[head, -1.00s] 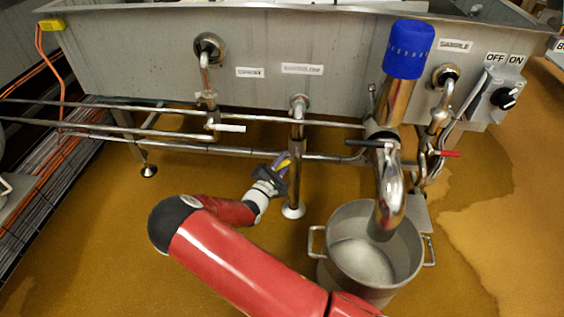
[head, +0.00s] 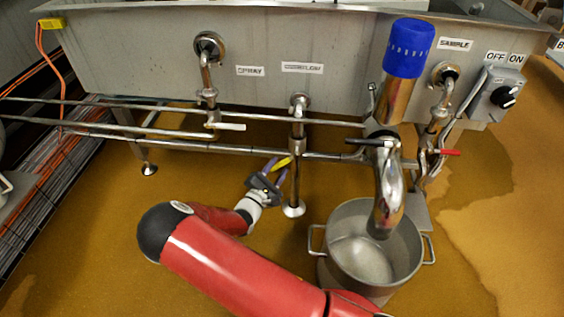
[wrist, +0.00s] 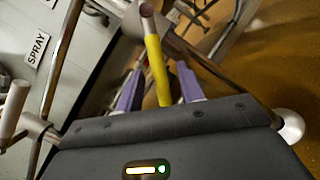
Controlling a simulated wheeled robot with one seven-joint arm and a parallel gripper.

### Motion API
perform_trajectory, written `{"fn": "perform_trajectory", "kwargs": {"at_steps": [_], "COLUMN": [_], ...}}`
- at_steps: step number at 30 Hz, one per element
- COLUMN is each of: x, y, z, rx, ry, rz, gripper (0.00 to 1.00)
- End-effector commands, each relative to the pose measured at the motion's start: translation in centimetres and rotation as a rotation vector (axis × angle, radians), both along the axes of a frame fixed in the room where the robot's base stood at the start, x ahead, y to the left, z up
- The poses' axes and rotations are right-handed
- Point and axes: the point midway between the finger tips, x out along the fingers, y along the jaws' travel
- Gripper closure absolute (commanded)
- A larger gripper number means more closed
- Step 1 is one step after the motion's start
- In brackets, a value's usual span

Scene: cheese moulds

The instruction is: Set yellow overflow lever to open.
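The yellow overflow lever (head: 283,162) sits on the vertical pipe (head: 297,130) below the middle label (head: 302,67), slanting sideways from it in the head view. In the wrist view the yellow lever (wrist: 156,70) points toward my gripper, between the fingers. My gripper (head: 279,167) has purple fingers, one on each side of the lever. It is open (wrist: 158,88), with a visible gap between the lever and each finger.
A white-handled valve (head: 229,127) is to the left under the spray label. A black-handled valve (head: 368,142) and a red-handled valve (head: 444,152) are to the right. A steel pot (head: 338,240) stands on the floor. Horizontal pipes (head: 255,117) run along the tank.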

Motion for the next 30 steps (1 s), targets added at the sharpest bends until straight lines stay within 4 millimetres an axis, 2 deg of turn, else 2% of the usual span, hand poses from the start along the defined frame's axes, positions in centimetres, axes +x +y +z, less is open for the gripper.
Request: {"fn": "perform_trajectory", "kwargs": {"at_steps": [3, 7, 17, 20, 23, 26, 30], "x": [-1.7, -2.8, -3.3, -3.2, -3.3, -3.8, -5.2], "y": [1.2, 1.9, 2.2, 2.1, 1.4, -0.1, -2.1], "z": [-0.3, -0.5, -0.6, -0.4, 0.9, 3.1, 6.0], "rx": [-0.001, -0.001, -0.001, 0.005, 0.049, 0.149, 0.385], "ry": [0.001, 0.001, 0.001, -0.003, -0.025, -0.067, -0.132], "rz": [0.002, 0.000, 0.000, -0.008, -0.066, -0.189, -0.416], "gripper": [0.62, 0.62, 0.62, 0.74, 0.87, 1.00, 1.00]}}
